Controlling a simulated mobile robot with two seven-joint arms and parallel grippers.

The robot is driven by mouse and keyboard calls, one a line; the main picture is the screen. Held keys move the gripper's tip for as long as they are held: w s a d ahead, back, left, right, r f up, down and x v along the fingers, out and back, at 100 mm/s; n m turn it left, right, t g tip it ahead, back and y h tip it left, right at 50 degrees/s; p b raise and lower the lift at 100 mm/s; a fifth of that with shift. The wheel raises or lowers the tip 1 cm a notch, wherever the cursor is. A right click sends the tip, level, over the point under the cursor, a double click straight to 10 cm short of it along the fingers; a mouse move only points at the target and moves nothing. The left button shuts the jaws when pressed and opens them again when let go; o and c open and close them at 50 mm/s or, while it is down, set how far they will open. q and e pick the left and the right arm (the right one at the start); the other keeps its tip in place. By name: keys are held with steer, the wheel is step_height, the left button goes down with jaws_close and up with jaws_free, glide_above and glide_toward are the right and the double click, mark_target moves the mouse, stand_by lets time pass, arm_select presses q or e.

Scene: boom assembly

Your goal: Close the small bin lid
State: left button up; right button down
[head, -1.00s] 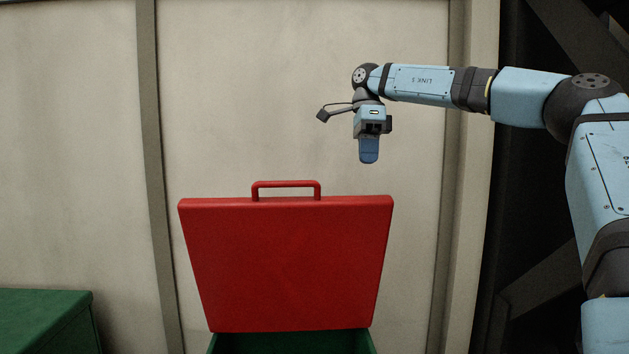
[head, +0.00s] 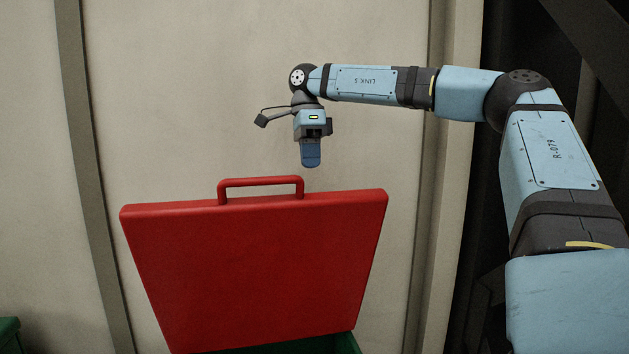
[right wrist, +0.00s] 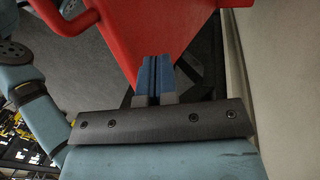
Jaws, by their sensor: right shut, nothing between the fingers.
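The red lid (head: 255,270) of the small bin stands raised and open, its broad face toward me in the head view. Its red handle (head: 260,182) is on the top edge. A strip of the green bin (head: 345,344) shows below the lid; the rest is out of frame. My right gripper (head: 311,163) points down, shut and empty, just above the lid's top edge, right of the handle. In the right wrist view the blue fingers (right wrist: 153,75) are together in front of the lid (right wrist: 150,28), with the handle (right wrist: 75,18) at the upper left. My left gripper is not in view.
Another green container (head: 8,334) shows at the lower left edge. A pale panelled wall (head: 200,90) stands behind the lid, with upright ribs. Dark beams (head: 575,50) are at the right. Space left of the lid looks clear.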

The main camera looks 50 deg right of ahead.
steer(key=shift+s+a+f+p, duration=0.25)
steer(key=shift+s+a+f, duration=0.3)
steer(key=shift+f, duration=0.2)
steer(key=shift+s+a+f+p, duration=0.25)
steer(key=shift+s+a+f, duration=0.2)
steer(key=shift+s+f, duration=0.2)
steer(key=shift+s+a+f+p, duration=0.25)
steer(key=shift+s+a+f, duration=0.3)
steer(key=shift+f, duration=0.25)
steer(key=shift+w+d, duration=0.1)
steer(key=shift+f, duration=0.1)
